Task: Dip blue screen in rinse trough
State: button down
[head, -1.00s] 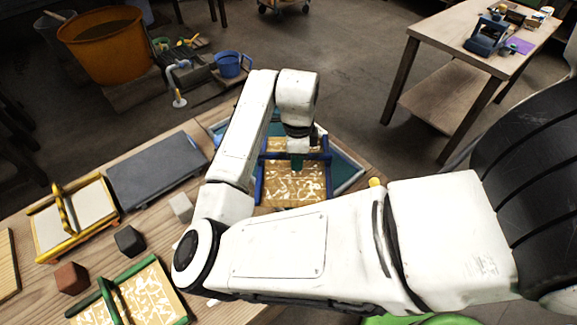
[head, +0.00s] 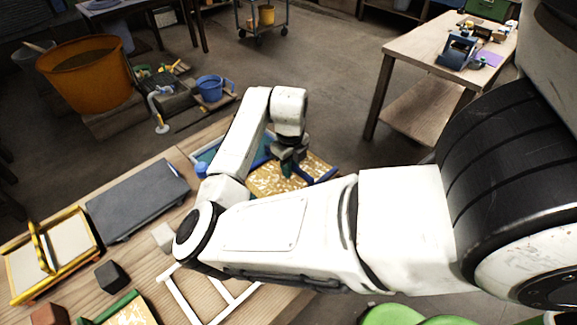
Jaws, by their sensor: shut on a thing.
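The blue screen (head: 262,182) has a blue frame and a yellow mesh with a pale pattern. My gripper (head: 290,158) is above its middle, shut on the blue screen; the grasp itself is partly hidden by the wrist.
On the wooden table are a grey slab (head: 138,200), a yellow-framed screen (head: 50,262), a dark block (head: 111,276), a green-framed screen (head: 130,312) and a white frame (head: 213,302). An orange tub (head: 85,75) and a blue bucket (head: 210,88) stand beyond.

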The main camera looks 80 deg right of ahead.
jog(key=shift+f+b, duration=5)
jog(key=shift+f, duration=2.1)
jog(key=shift+w+d+b, duration=0.3)
jog(key=shift+w+d, duration=0.1)
jog(key=shift+w, duration=0.25)
jog(key=shift+w+d+b, duration=0.3)
jog(key=shift+w+d, duration=0.05)
jog(key=shift+w, duration=0.25)
jog(key=shift+s+a+p, duration=0.4)
jog(key=shift+s, duration=0.25)
jog(key=shift+s+a+p, duration=0.35)
jog(key=shift+s, duration=0.25)
jog(key=shift+w+d, duration=0.1)
jog(key=shift+w+d+b, duration=0.35)
jog(key=shift+w, duration=0.25)
jog(key=shift+w+d+b, duration=0.3)
jog(key=shift+w+d, duration=0.05)
jog(key=shift+w, duration=0.25)
